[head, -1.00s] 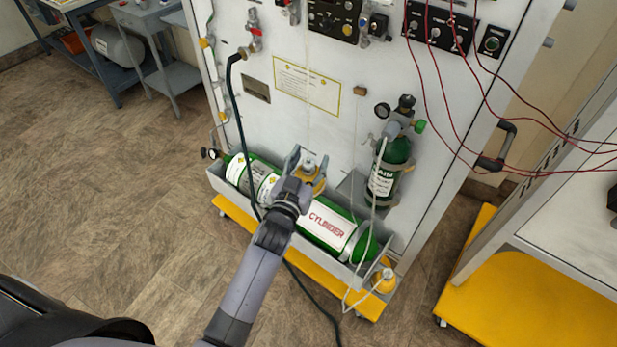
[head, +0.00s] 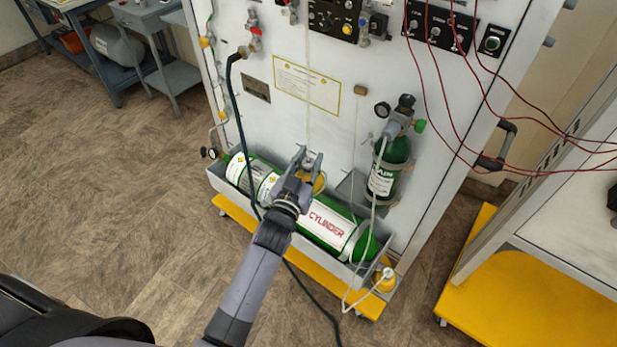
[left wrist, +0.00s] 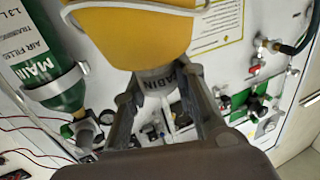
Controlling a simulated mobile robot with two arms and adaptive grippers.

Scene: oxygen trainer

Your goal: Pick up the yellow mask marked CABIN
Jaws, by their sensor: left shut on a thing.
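The yellow mask (left wrist: 140,32) fills the top of the left wrist view, with an elastic strap across it. My left gripper (left wrist: 163,78) is shut on this collar, one finger on each side. In the head view, my left gripper (head: 308,160) is close to the white panel, above the lying green cylinder, and partly hides the yellow mask (head: 319,183). A second yellow mask (head: 386,284) hangs at the trough's right end; its marking is not readable. My right gripper is not in view.
The green cylinder (head: 327,221) lies in a grey trough (head: 222,186) on a yellow base. A small green bottle (head: 388,170) is mounted to the right. A dark hose (head: 231,90) hangs at the left. Red wires cross the upper right.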

